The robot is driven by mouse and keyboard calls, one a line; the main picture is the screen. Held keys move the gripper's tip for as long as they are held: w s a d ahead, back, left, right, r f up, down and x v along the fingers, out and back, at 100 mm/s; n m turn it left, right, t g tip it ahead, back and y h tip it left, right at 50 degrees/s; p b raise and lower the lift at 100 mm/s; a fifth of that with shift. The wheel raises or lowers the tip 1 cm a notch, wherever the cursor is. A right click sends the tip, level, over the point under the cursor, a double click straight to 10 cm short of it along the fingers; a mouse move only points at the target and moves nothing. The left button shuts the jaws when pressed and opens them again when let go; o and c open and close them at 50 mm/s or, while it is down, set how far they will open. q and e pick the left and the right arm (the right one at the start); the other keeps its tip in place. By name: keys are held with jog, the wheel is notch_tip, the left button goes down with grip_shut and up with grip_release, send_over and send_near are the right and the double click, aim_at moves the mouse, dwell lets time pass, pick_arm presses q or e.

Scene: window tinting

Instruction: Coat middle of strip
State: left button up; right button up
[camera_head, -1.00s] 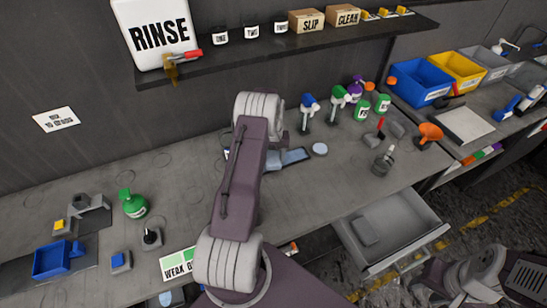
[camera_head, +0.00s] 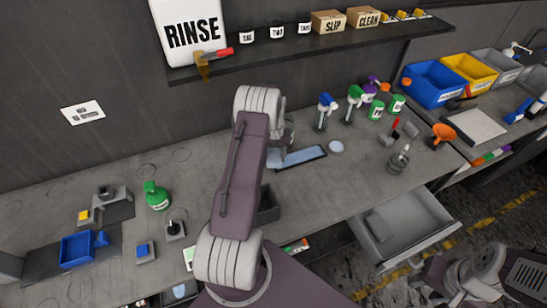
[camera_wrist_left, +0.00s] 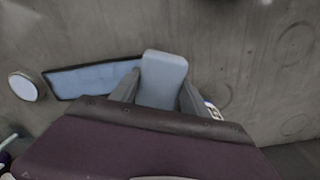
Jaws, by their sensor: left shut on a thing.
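The strip (camera_head: 302,157) is a light blue band in a dark frame. It lies flat on the grey bench, partly hidden by my left arm in the head view. It also shows in the left wrist view (camera_wrist_left: 92,77), left of my left gripper (camera_wrist_left: 161,92). That gripper is shut on a pale grey-blue block (camera_wrist_left: 163,75), beside the strip's right end. I cannot tell whether the block touches the strip. In the head view my left gripper is mostly hidden behind its own arm. My right arm shows at the lower right, but its fingers do not show.
A round pale disc (camera_head: 336,147) lies beside the strip. Spray bottles (camera_head: 325,110) and a glass jar (camera_head: 398,161) stand to the right. An open drawer (camera_head: 404,230) juts out at the front right. A green bottle (camera_head: 157,196) and blue tray (camera_head: 78,249) are at left.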

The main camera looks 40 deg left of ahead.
pick_arm(q)
jog(key=shift+w+d+r+p, duration=0.15)
jog(key=shift+r+p, duration=0.15)
jog(key=shift+r, duration=0.2)
jog(key=shift+w+r+p, duration=0.1)
jog(key=shift+r+p, duration=0.15)
jog(key=shift+r, duration=0.2)
jog(key=shift+r+p, duration=0.3)
jog(key=shift+r, duration=0.15)
notch_tip(320, 180, up, 2)
jog(key=shift+s+r+p, duration=0.1)
jog(key=shift+s+p, duration=0.05)
jog(key=shift+p, duration=0.65)
jog(key=shift+r, duration=0.2)
